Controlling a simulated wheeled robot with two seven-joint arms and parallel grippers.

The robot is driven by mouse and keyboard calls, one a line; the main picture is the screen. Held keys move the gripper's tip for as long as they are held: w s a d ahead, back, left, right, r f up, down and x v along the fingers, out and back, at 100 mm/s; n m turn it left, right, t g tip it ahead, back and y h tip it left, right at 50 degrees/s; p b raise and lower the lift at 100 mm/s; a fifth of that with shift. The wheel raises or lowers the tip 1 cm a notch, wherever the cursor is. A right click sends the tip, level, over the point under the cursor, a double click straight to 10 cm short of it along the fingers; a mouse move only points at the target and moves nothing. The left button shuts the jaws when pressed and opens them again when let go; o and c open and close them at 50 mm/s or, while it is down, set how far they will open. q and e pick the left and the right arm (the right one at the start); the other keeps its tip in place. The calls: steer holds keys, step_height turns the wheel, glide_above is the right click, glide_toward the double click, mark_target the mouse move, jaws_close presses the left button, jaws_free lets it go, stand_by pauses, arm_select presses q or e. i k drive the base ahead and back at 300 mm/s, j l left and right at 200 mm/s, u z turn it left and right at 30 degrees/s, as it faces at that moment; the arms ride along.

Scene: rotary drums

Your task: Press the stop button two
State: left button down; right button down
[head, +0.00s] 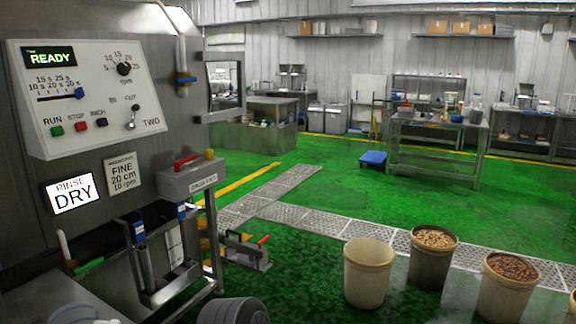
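The control panel (100,75) marked TWO is at the upper left of the head view, tilted and pale. A green-lit display (50,57) at the top reads READY. Neither of my grippers can be made out in this view, and nothing visible is touching the buttons.
Below the panel are a lit RINSE DRY sign (73,193) and a grey box (190,178) with a red handle. The green floor (330,165) is open in the middle.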

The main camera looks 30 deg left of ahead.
mark_target(81, 126)
steer(key=i+u, duration=0.2)
steer(key=i, duration=0.25)
steer(key=i+u, duration=0.2)
steer(key=i, duration=0.3)
steer(key=i+l+u, duration=0.15)
steer(key=i, duration=0.3)
steer(key=i+l+u, duration=0.2)
steer(key=i, duration=0.25)
steer(key=i+j+u, duration=0.2)
steer(key=u, duration=0.2)
steer(key=i+j+u, duration=0.1)
steer(key=i+u, duration=0.7)
steer(key=i+l+u, duration=0.1)
steer(key=i+u, duration=0.3)
steer(key=k, duration=0.1)
